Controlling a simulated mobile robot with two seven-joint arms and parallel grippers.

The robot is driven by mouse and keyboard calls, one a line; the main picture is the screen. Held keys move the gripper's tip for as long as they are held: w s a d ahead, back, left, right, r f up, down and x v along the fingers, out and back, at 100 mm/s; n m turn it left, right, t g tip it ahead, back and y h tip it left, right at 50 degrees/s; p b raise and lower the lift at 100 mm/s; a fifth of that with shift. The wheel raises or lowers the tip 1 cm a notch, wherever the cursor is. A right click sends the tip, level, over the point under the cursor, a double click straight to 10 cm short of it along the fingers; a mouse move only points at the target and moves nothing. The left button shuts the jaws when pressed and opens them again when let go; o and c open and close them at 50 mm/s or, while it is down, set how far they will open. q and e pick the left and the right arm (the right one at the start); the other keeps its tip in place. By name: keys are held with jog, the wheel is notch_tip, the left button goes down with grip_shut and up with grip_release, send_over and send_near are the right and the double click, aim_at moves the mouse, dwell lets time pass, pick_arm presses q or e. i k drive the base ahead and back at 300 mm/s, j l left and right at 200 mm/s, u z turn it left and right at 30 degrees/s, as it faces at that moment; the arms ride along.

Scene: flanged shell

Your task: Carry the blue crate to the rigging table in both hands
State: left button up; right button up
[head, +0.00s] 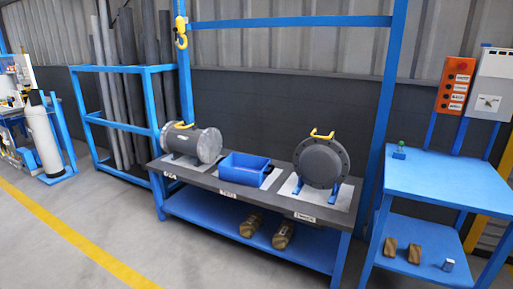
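The blue crate (245,170) is an open-topped box. It sits on the dark top of a long bench (228,187), between a grey flanged cylinder on its left and a round flanged cover on its right. Its inside shows only in part, and I cannot tell whether it holds anything. Neither of my grippers is in the head view. No table here carries a readable name, so I cannot tell which one is the rigging table.
The flanged cylinder (193,145) and round cover (321,162) have yellow handles. A yellow hook (181,32) hangs above. A blue table (445,185) stands right, a blue pipe rack (120,120) left. Brown rolls (283,236) lie on the lower shelf. The floor in front is clear.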

aim_at(442, 184)
jog(key=i+l+u, duration=0.15)
jog(key=i, duration=0.95)
jog(key=i+j+z, duration=0.3)
jog(key=i+j, duration=0.4)
jog(key=i+j+z, duration=0.3)
jog(key=i+j, duration=0.45)
jog(key=j, duration=0.1)
